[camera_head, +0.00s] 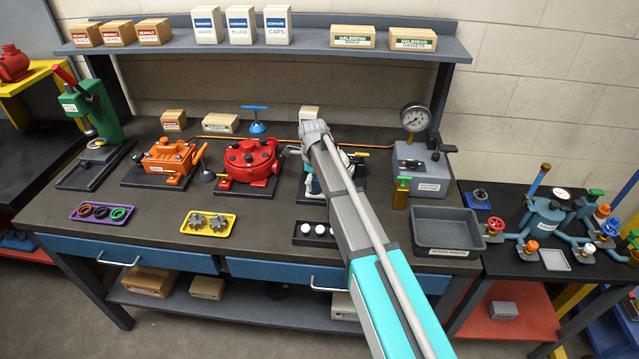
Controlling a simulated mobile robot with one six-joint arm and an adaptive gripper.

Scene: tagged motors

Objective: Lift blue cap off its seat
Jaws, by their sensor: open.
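I cannot tell for sure which thing is the blue cap. A blue T-handled piece (257,122) stands upright near the back of the workbench, behind the red round housing (250,160). A partly hidden device (357,169) sits behind my arm, with teal and white parts showing beside it. My arm reaches from the bottom right up to a grey joint over the middle of the bench. My gripper is hidden behind the arm, so its place relative to any cap does not show.
On the workbench (165,236) are an orange housing (168,158), a purple tray of rings (102,213), a yellow tray of gears (208,222) and a gauge unit (420,168). An empty grey bin (447,232) stands at the front right. A shelf (290,48) with boxes overhangs the back.

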